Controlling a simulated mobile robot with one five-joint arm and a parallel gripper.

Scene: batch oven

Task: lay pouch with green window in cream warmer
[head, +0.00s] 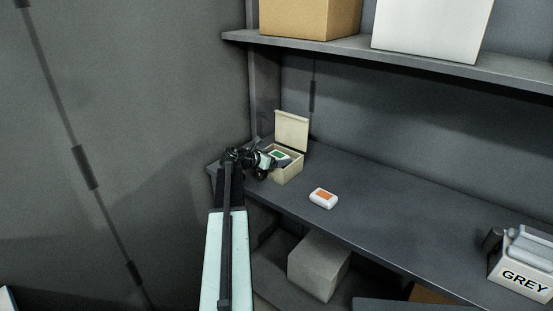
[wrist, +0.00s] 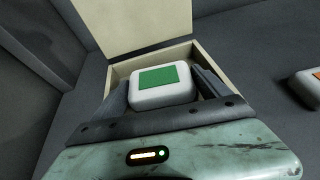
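The white pouch with the green window (wrist: 162,92) is between the two fingers of my gripper (wrist: 161,76), which press close on both its sides. It is at the opening of the cream warmer (wrist: 122,70), inside its walls as seen in the wrist view. In the head view the warmer (head: 288,174) stands at the left end of the bench with its lid (head: 291,131) upright. My gripper (head: 272,160) reaches in from the left, and the green window (head: 279,155) shows over the rim. Whether the pouch touches the warmer's floor is hidden.
A white pouch with an orange window (head: 323,198) lies on the bench (head: 385,220) right of the warmer. A bin marked GREY (head: 522,279) stands at the far right. A shelf with boxes (head: 410,50) hangs above. The bench between is clear.

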